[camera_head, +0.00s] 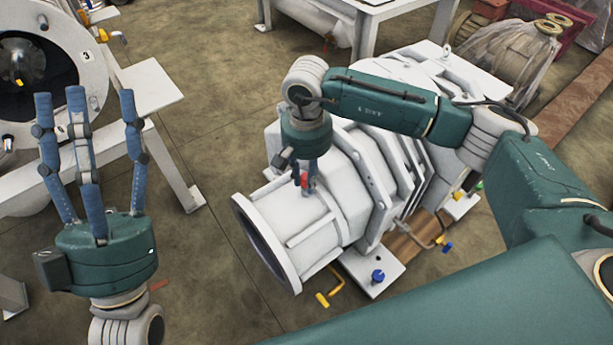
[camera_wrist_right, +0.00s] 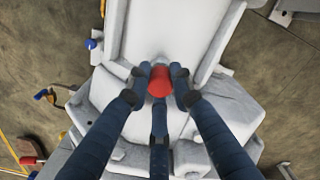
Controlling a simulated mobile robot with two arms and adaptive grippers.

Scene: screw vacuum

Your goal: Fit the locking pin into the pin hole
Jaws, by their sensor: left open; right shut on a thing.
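My right gripper (camera_head: 306,185) is shut on a red-topped pin (camera_head: 304,180) at the white vacuum pump body (camera_head: 350,215). In the right wrist view, the gripper's blue fingers (camera_wrist_right: 160,85) close around the red knob of the pin (camera_wrist_right: 159,80), over the white housing (camera_wrist_right: 160,35). The pin's lower end and the pin hole are hidden, so I cannot tell whether the pin is in the hole. My left gripper (camera_head: 88,105) is open and empty, fingers pointing up, at the left, well apart from the pump.
A white machine with a round chamber marked 3 (camera_head: 40,75) stands at the upper left. A yellow-handled lever (camera_head: 323,299) and a blue knob (camera_head: 377,276) are low beside the pump. A white table (camera_head: 380,12) stands behind. Open floor (camera_head: 215,240) lies between my left gripper and the pump.

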